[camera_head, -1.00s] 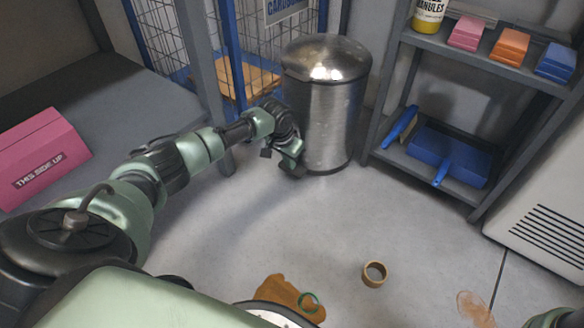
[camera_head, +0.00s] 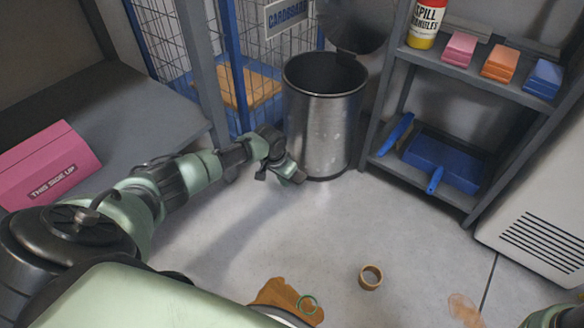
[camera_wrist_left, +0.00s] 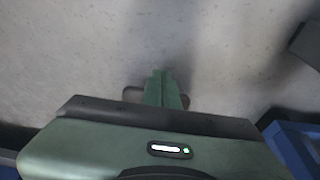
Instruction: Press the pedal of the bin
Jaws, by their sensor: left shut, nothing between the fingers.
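The metal bin (camera_head: 322,130) stands upright between the wire cage and the shelf. Its round lid (camera_head: 352,28) is raised at the back, and the dark inside shows. My left gripper (camera_head: 297,179) is low at the front left of the bin's base, fingers pointing down near the floor. In the left wrist view its fingers (camera_wrist_left: 163,76) are together and hold nothing. A dark flat shape, perhaps the pedal, shows on both sides of the fingers; the pedal is otherwise hidden by the gripper. My right gripper is out of view; only a bit of that arm shows at the lower right.
A grey shelf (camera_head: 476,72) with boxes, a bottle and a blue dustpan (camera_head: 445,165) stands right of the bin. A blue wire cage (camera_head: 180,40) is at the left.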

